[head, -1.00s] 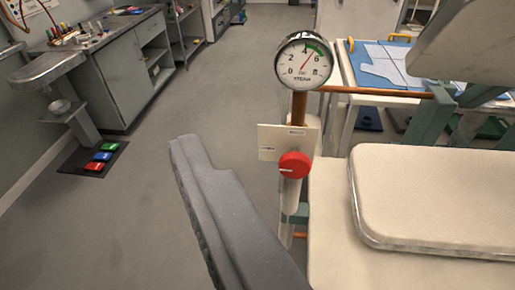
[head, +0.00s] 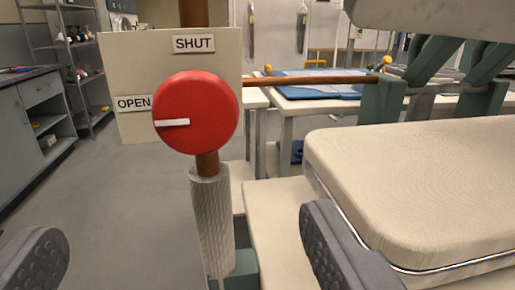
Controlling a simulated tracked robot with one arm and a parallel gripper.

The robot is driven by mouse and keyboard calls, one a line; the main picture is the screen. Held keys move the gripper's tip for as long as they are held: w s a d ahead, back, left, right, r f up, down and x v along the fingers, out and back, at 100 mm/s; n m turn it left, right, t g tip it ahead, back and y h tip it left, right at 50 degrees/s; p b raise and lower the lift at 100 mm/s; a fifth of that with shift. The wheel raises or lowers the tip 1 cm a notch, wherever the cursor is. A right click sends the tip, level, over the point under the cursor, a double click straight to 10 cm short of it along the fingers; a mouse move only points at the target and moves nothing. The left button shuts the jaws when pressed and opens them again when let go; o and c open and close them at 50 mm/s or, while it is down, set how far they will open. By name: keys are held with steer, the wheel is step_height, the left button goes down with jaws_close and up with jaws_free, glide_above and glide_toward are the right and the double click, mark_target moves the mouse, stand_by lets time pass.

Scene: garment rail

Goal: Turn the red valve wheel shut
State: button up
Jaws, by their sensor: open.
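The red valve wheel (head: 200,125) is round, with a white pointer line on its face. The pointer points left, at the OPEN label (head: 133,103) on a cream plate (head: 140,65) behind the wheel. The SHUT label (head: 194,44) is above the wheel. The wheel sits on a copper pipe with a pale ribbed sleeve (head: 212,215) below it. My gripper (head: 190,255) is open and empty. Its two dark padded fingers show at the bottom left and bottom right, below the wheel and apart from it.
A padded cream press board (head: 420,180) fills the right side, close to my right finger. A copper pipe (head: 310,79) runs right from behind the plate. A table with blue cloth (head: 320,88) stands behind. Grey floor (head: 110,190) is clear at left.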

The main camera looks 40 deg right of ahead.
mark_target(197, 127)
steer(key=x, duration=1.3)
steer(key=shift+w+d, duration=0.2)
steer(key=shift+c, duration=0.3)
